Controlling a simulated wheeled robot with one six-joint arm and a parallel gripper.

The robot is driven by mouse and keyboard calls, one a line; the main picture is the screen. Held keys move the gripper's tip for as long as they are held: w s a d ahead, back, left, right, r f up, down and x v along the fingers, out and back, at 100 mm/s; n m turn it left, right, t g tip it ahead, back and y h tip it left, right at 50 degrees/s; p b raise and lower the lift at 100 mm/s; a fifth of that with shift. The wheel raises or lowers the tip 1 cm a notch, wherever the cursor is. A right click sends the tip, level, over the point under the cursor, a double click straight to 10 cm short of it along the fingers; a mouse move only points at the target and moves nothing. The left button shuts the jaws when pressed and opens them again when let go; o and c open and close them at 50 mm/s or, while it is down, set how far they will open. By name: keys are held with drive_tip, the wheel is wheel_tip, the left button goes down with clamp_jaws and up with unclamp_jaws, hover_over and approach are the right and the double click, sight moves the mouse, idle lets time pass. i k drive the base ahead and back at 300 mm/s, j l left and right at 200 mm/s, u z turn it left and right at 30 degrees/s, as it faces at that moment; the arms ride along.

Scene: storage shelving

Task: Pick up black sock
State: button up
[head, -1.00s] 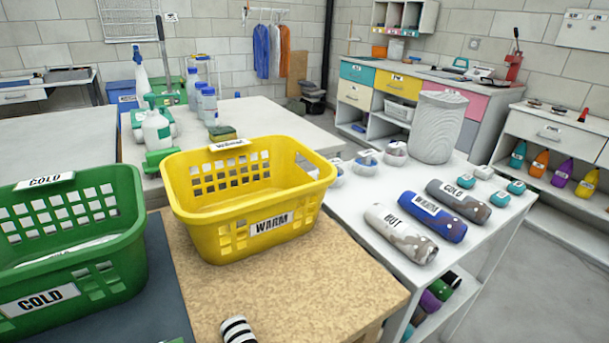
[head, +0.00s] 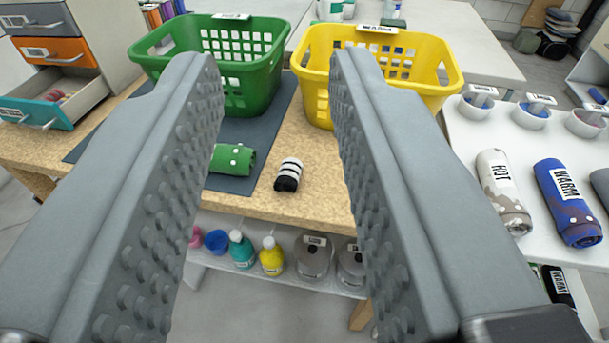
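A small rolled sock, black with white stripes (head: 288,175), lies near the front edge of the tan tabletop. It is the only black sock-like item I see on that table. My gripper (head: 272,75) is open and empty, its two grey studded fingers spread wide on either side of the picture. The striped sock shows in the gap between the fingers, farther off and touched by neither.
A green rolled item (head: 232,160) lies left of the sock, partly behind the left finger. A green basket (head: 255,80) and a yellow basket (head: 312,95) stand behind. Labelled rolls, HOT (head: 502,190) and WARM (head: 567,200), lie on the white table at right.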

sight(287, 178)
drive_tip(key=z, duration=0.4)
drive_tip(key=i+j+z, duration=0.1)
drive_tip(key=j+z, duration=0.4)
drive_tip(key=j, duration=0.2)
drive_tip(key=j+z, duration=0.45)
drive_tip(key=j, duration=1)
drive_tip(key=k+j+z, duration=0.1)
drive_tip(key=j, duration=0.6)
drive_tip(key=k+j, duration=0.1)
drive_tip(key=j, duration=0.6)
drive_tip(key=z, duration=0.05)
